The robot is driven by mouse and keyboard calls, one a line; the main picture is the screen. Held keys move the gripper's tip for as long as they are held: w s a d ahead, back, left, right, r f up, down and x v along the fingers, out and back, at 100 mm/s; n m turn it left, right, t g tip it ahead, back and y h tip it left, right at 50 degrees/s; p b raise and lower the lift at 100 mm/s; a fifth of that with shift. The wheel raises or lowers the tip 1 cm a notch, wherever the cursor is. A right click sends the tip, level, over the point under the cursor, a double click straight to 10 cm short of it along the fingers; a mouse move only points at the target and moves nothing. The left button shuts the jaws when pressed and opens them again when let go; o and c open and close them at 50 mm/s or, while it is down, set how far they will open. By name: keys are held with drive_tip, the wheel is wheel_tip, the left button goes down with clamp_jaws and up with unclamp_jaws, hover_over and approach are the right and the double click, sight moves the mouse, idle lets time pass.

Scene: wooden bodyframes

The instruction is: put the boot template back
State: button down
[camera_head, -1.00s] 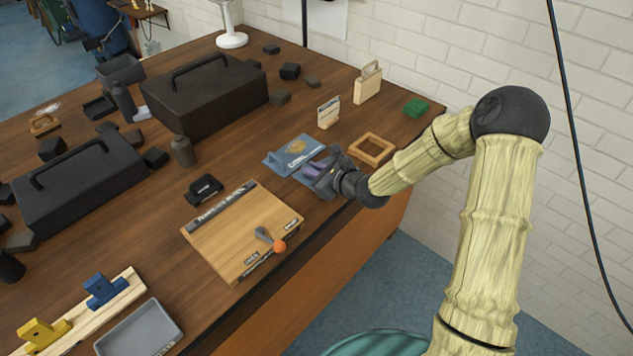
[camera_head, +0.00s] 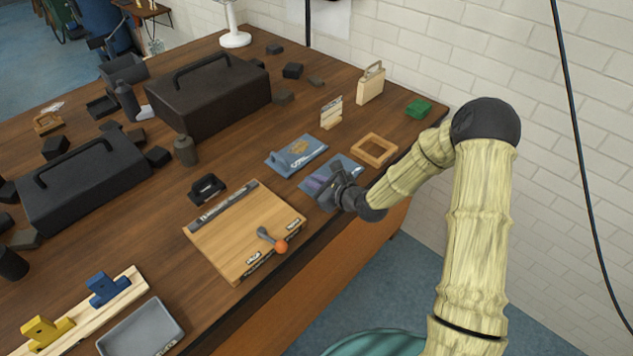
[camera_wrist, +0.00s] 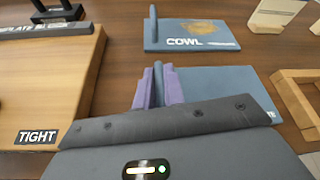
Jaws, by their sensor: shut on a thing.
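A blue-grey flat template (camera_head: 345,165) with an upright grip lies beside the wooden frame; it also shows in the wrist view (camera_wrist: 222,88). No name can be read on it, as my wrist hides its near part. My gripper (camera_head: 320,183) is shut on its upright grip, with the purple fingers (camera_wrist: 158,88) on either side of it. The plate looks flat and at or close to the table top; I cannot tell whether it touches. A similar blue template marked COWL (camera_wrist: 195,36) lies just behind it, also in the head view (camera_head: 297,156).
An empty wooden frame (camera_head: 374,150) is close on the right. A wooden board marked TIGHT (camera_wrist: 45,90) with an orange-knobbed lever (camera_head: 272,240) is on the left. Upright pale pieces (camera_head: 331,113) and a green block (camera_head: 418,109) stand behind. Bare table lies between the templates and board.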

drive_tip(key=c, duration=1.5)
unclamp_jaws()
drive_tip(key=shift+f, duration=0.1)
drive_tip(key=shift+s+d, duration=0.1)
drive_tip(key=v, duration=1.2)
drive_tip(key=shift+b, duration=0.35)
